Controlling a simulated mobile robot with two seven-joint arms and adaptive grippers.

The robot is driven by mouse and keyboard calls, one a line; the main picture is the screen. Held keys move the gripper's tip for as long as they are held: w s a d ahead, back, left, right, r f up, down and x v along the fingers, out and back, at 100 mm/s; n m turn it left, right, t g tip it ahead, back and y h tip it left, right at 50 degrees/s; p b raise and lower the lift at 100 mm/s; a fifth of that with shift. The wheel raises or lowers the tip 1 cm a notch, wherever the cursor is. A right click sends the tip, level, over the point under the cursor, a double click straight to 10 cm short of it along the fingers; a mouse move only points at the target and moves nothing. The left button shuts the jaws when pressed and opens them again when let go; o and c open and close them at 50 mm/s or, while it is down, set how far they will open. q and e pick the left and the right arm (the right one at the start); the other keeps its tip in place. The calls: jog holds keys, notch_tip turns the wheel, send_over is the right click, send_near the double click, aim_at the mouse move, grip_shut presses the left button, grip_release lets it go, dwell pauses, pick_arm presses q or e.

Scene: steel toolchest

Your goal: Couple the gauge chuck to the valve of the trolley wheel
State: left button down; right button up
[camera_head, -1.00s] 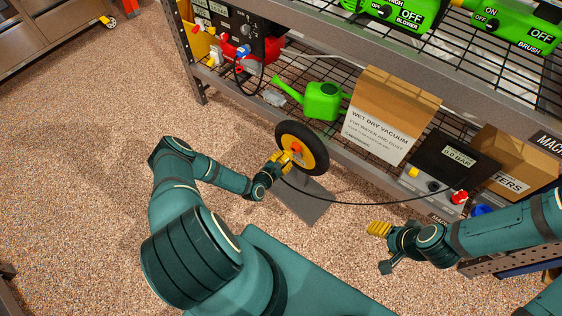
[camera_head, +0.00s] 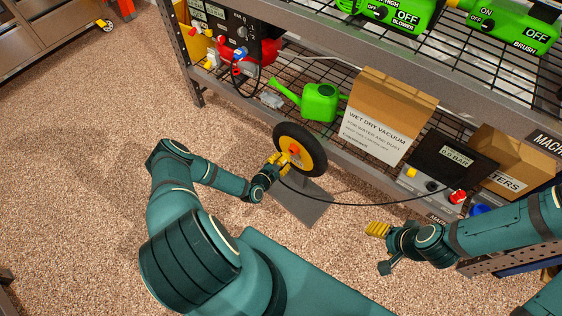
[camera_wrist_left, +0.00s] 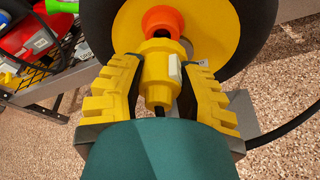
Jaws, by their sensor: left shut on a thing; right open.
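The trolley wheel (camera_head: 321,137), a black tyre on a yellow hub, stands upright at the shelf's front edge. An orange part (camera_wrist_left: 162,21), apparently at the valve, shows on the hub. My left gripper (camera_head: 284,160) is shut on the yellow gauge chuck (camera_wrist_left: 158,72), in front of the hub. In the left wrist view the chuck's top end is against or just short of the orange part; I cannot tell whether they are joined. A black hose (camera_head: 365,203) runs from the chuck to the gauge box (camera_head: 459,174). My right gripper (camera_head: 378,229) is open and empty.
A grey plate (camera_head: 302,203) lies on the floor below the wheel. The steel shelf holds a green watering can (camera_head: 320,102), a wet dry vacuum carton (camera_head: 377,130) and a red compressor (camera_head: 240,66). The speckled floor at left (camera_head: 80,170) is clear.

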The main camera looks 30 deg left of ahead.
aim_at(285, 159)
pick_arm(q)
jog(key=shift+w+d, duration=0.15)
jog(key=shift+w, duration=0.65)
jog(key=shift+w+d, duration=0.15)
jog(key=shift+w, duration=0.6)
jog(key=c, duration=0.6)
grip_release()
jog(key=v, duration=1.2)
jog(key=shift+d+r, duration=0.1)
jog(key=shift+d, duration=0.05)
